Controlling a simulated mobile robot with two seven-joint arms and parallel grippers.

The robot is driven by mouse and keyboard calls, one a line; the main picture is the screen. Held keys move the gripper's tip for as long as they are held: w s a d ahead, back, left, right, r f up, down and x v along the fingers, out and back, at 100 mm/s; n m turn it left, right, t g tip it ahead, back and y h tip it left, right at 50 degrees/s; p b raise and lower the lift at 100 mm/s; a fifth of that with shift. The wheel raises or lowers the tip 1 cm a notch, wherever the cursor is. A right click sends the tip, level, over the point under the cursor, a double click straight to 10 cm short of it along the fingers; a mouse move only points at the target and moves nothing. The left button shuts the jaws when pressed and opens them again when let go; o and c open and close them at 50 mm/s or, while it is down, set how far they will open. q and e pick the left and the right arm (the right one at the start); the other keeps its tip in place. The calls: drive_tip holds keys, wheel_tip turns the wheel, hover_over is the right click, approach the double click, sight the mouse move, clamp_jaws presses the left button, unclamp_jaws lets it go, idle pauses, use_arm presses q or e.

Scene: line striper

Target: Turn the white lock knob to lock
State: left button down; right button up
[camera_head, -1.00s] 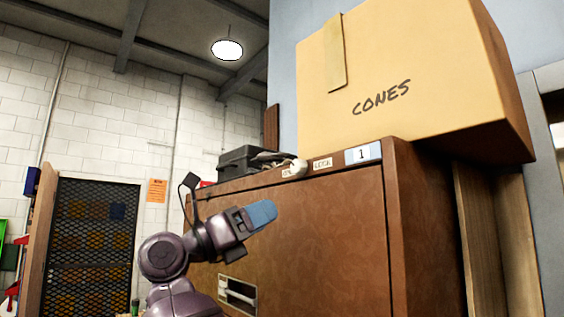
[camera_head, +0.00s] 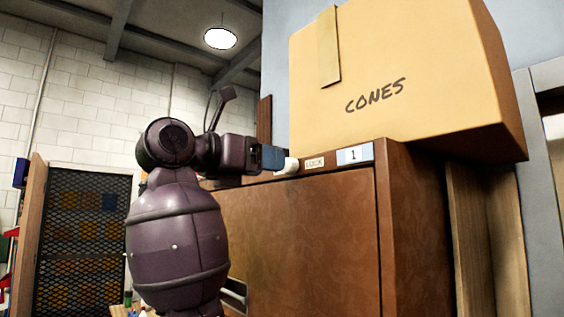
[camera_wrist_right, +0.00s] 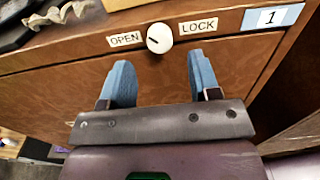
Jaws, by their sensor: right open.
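The white lock knob (camera_wrist_right: 159,38) sits on the top front rail of a brown cabinet (camera_wrist_right: 50,95), between an OPEN label (camera_wrist_right: 125,39) and a LOCK label (camera_wrist_right: 198,26). Its dark mark slants toward the OPEN side. In the head view the knob (camera_head: 289,166) shows just right of my right gripper (camera_head: 272,158). In the right wrist view my right gripper (camera_wrist_right: 160,82) is open, with its two blue fingers apart and nothing between them. The knob is ahead of the fingertips, roughly between their lines, and looks apart from them. My left gripper is not in view.
A large cardboard box marked CONES (camera_head: 400,85) stands on the cabinet top, right of the knob. A label with a 1 (camera_head: 354,155) is on the rail. Some grey items (camera_wrist_right: 60,12) lie on the cabinet top at the left. The cabinet front below is flat.

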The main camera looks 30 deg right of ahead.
sight(291, 166)
use_arm(q)
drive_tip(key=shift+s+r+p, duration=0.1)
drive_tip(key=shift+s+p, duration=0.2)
drive_tip(key=shift+p, duration=0.05)
use_arm(e)
drive_tip(key=d, duration=0.4)
drive_tip(key=shift+w+d, duration=0.2)
drive_tip(key=shift+d, duration=0.1)
drive_tip(key=c, duration=0.9)
drive_tip(key=shift+c, duration=0.2)
